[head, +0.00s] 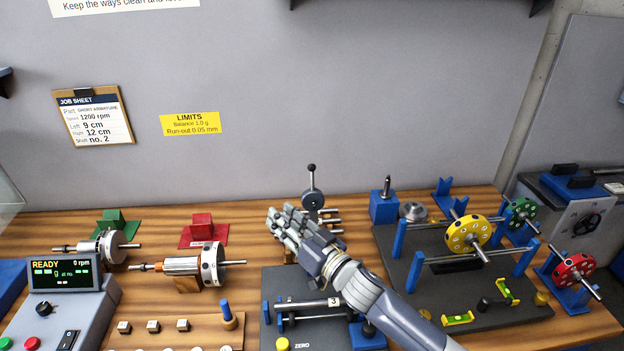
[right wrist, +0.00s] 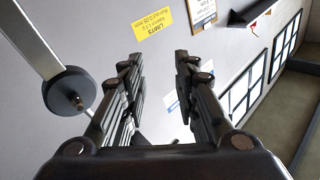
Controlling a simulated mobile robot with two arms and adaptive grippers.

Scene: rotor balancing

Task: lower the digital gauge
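The gauge (head: 313,201) appears as a round grey body on an upright stem with a dark ball at its top; its display face is not visible. It is behind the grey base plate (head: 277,318) with a shaft marked 3. My right gripper (head: 300,222) is just in front and left of the gauge, hiding its lower part. In the right wrist view, the right gripper (right wrist: 158,85) has its fingers apart with nothing between them. A dark round disc (right wrist: 68,93) on a stem, which looks like the gauge, is left of the fingers, not between them. My left gripper is not in view.
A red block (head: 203,229) and a rotor with a copper winding (head: 180,265) are left of the gripper. A balancing stand with a yellow wheel (head: 468,234) is to the right. A yellow button (head: 282,344) by the ZERO label is at the front.

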